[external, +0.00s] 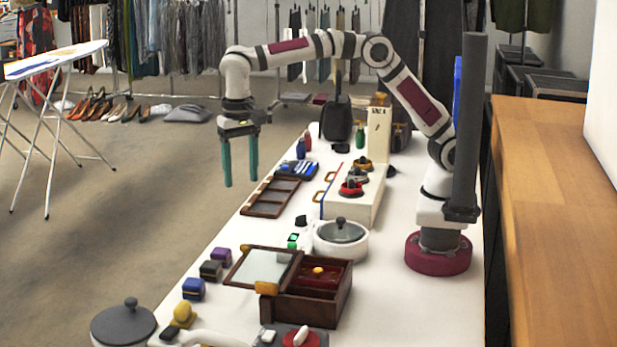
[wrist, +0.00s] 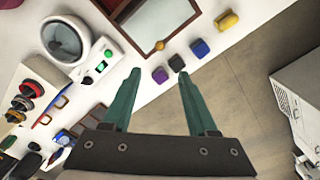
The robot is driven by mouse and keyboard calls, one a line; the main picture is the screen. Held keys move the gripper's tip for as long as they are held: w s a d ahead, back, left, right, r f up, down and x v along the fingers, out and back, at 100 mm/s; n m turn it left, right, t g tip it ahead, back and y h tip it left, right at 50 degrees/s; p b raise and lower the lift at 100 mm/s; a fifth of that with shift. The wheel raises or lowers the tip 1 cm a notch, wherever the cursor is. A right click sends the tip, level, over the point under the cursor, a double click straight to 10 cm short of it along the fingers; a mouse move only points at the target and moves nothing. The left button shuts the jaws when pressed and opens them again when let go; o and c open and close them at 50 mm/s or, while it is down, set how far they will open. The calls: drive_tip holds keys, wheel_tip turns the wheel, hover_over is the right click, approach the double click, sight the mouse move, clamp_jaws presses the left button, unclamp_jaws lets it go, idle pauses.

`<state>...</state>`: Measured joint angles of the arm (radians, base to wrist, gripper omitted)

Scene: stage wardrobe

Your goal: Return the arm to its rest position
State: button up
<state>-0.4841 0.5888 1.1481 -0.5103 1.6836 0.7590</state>
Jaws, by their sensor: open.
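My arm reaches left from its dark red base on the white table (external: 400,290). My gripper (external: 240,175) hangs with its green fingers pointing down, in the air by the table's left edge. The fingers are apart with nothing between them. In the wrist view my gripper (wrist: 155,95) is also open and empty. Beyond its fingertips are a purple box (wrist: 160,75), a dark box (wrist: 177,63) and a blue box (wrist: 200,48). The gripper touches nothing that I can see.
The table holds a wooden tray (external: 270,211), a white drawer box (external: 365,205), a lidded pot (external: 341,250) and an open wooden box (external: 340,310). An ironing board (external: 55,58) stands at the left. The floor (external: 130,200) left of the table is clear near the gripper.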

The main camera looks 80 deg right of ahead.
drive_tip(key=s+d+r+n+y, duration=0.1)
drive_tip(key=s+d+r+n, duration=0.1)
drive_tip(key=s+d, duration=1.5)
drive_tip(key=s+d+f+n, duration=0.1)
drive_tip(key=s+f, duration=0.4)
drive_tip(key=s, duration=0.7)
drive_tip(key=shift+d+f+y, duration=0.15)
drive_tip(key=shift+d+y, duration=0.15)
drive_tip(key=shift+y, duration=0.1)
